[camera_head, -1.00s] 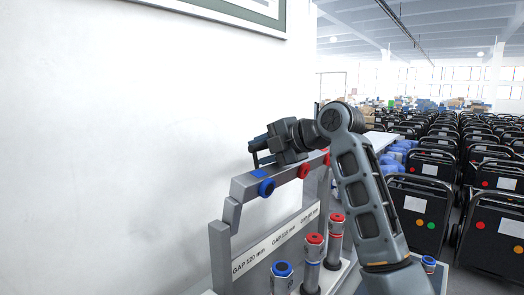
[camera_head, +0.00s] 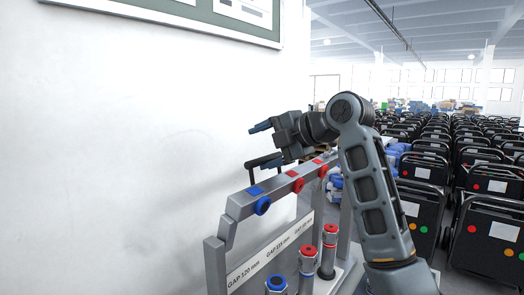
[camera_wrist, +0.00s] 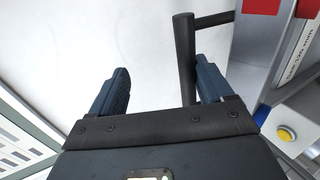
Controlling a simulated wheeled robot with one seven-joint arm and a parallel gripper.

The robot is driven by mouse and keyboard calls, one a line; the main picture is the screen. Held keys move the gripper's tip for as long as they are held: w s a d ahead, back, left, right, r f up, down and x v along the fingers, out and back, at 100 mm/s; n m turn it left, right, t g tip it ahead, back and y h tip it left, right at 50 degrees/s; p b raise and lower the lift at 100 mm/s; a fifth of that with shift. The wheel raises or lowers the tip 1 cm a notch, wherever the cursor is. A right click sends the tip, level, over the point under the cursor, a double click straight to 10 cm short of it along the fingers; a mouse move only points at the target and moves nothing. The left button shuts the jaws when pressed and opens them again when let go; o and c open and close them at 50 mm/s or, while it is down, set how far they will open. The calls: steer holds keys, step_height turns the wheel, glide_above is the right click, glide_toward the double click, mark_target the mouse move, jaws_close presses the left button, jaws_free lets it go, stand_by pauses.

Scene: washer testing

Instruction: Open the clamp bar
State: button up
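The grey clamp bar (camera_head: 282,182) slopes along the test stand, with blue and red markings and round knobs on it. A black handle (camera_head: 262,160) stands out from its upper side near the blue marking. My gripper (camera_head: 260,147) is at this handle, with its blue fingers spread apart. In the wrist view my gripper (camera_wrist: 160,82) is open, and the dark handle (camera_wrist: 185,55) lies between the fingers in the picture, close beside the right finger. I cannot tell whether they touch. The handle's lower end is hidden by the gripper body.
Below the bar is a label plate (camera_head: 265,256) with gap sizes. Upright cylinders with a blue top (camera_head: 276,284) and red tops (camera_head: 308,251) stand on the base. A white wall (camera_head: 110,150) is on the left. Several black carts (camera_head: 408,215) stand on the right.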

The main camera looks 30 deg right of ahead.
steer(key=o, duration=0.4)
steer(key=r, duration=0.1)
steer(key=s+r, duration=0.1)
steer(key=r, duration=0.1)
steer(key=shift+d+p, duration=0.15)
steer(key=shift+p, duration=0.15)
steer(key=shift+s+d+r, duration=0.1)
steer(key=shift+r, duration=0.2)
steer(key=shift+s+r, duration=0.15)
steer(key=c, duration=0.9)
steer(key=shift+f, duration=0.4)
steer(key=b+v, duration=0.2)
steer(key=v, duration=0.5)
steer(key=shift+s, duration=0.35)
steer(key=shift+d, duration=0.2)
